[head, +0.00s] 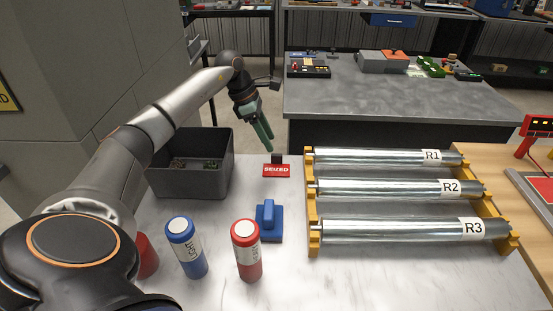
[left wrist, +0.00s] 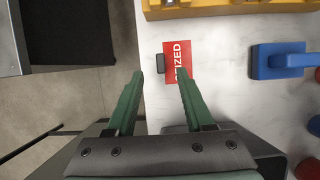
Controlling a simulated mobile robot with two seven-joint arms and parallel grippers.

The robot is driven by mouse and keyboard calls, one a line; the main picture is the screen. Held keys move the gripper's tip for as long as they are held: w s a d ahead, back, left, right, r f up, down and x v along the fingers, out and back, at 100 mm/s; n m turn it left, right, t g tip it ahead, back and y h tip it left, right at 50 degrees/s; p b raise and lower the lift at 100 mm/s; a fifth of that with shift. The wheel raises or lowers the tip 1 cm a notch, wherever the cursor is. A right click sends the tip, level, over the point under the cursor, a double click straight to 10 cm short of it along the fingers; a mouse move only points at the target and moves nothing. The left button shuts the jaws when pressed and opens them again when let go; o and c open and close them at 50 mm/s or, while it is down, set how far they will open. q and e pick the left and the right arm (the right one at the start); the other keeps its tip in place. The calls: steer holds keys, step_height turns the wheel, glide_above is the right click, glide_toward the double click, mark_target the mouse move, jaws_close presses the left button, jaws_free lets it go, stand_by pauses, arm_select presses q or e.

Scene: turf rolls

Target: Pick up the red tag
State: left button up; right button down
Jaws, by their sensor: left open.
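The red tag (head: 276,170) with white "SEIZED" lettering lies on the pale worktop, left of the rollers. A small dark block stands at its back edge. In the left wrist view the red tag (left wrist: 177,60) is partly covered by my right-hand green finger, and the dark block (left wrist: 160,63) shows beside it. My left gripper (head: 268,143) is open and empty, with its green fingers pointing down just behind and above the tag. The gripper (left wrist: 158,78) also shows in the left wrist view with its fingers apart. My right gripper is out of view.
Rollers R1 (head: 385,157), R2 (head: 385,188) and R3 (head: 390,231) lie on a yellow rack to the right. A blue handled block (head: 268,222), a blue can (head: 187,247) and a red can (head: 246,250) stand nearer. A dark bin (head: 190,185) is at the left.

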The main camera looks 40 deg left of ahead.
mark_target(276, 154)
arm_select(q)
steer(key=shift+p+x, duration=0.45)
steer(key=shift+x, duration=2.25)
steer(key=shift+s, duration=0.1)
jaws_close()
